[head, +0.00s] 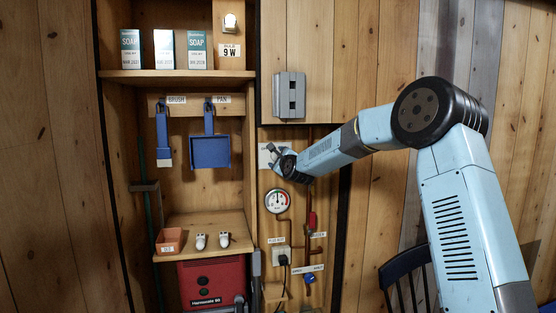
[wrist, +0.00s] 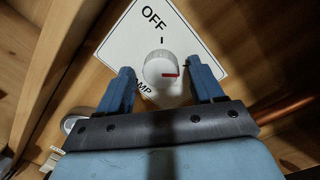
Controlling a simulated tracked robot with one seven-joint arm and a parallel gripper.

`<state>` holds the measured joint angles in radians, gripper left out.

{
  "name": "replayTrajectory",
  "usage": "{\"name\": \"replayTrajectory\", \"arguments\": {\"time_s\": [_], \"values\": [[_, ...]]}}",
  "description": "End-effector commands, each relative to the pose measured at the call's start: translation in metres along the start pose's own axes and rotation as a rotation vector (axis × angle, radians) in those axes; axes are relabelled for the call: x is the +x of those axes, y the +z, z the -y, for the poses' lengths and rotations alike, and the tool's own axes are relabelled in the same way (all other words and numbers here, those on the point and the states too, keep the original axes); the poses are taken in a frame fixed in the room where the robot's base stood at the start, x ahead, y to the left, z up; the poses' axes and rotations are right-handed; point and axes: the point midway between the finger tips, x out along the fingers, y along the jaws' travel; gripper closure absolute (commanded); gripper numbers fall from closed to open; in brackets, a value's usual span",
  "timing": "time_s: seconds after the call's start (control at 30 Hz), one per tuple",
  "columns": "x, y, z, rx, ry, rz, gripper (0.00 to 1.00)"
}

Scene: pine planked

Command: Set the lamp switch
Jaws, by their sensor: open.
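The lamp switch is a round white knob (wrist: 162,68) with a red mark, on a white plate (wrist: 185,28). The plate reads "OFF" above the knob and a partly hidden word ending in "MP" below it. In the wrist view the red mark points to the right, away from the OFF tick. My gripper (wrist: 164,82) is open, with one blue finger on each side of the knob and visible gaps to it. In the head view my gripper (head: 276,151) is at the white plate (head: 264,156) and mostly hides it; the knob is hidden there.
A grey box (head: 289,95) hangs above the switch plate. A round gauge (head: 277,201) and copper pipes with a red-handled valve (head: 312,222) are below. A shelf upright stands left of the plate. A dark blue chair (head: 408,275) stands at the lower right.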

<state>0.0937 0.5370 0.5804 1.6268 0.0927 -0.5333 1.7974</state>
Motion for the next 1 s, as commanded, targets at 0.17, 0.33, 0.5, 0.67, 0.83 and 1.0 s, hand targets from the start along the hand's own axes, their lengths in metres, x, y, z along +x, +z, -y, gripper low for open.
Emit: {"name": "replayTrajectory", "arguments": {"time_s": [0.17, 0.33, 0.5, 0.67, 0.83, 1.0], "values": [[-0.0002, 0.0000, 0.0002, 0.000, 0.000, 0.000, 0.36], [-0.0003, 0.0001, 0.0002, 0.000, 0.000, 0.000, 0.53], [-0.0003, 0.0001, -0.0001, 0.000, 0.000, 0.000, 0.69], [-0.0004, 0.0002, -0.0007, 0.000, 0.001, 0.000, 0.84], [-0.0005, 0.0003, -0.0014, -0.002, 0.003, 0.000, 0.89], [-0.0005, 0.0006, -0.0021, -0.032, 0.007, -0.001, 0.89]]}}
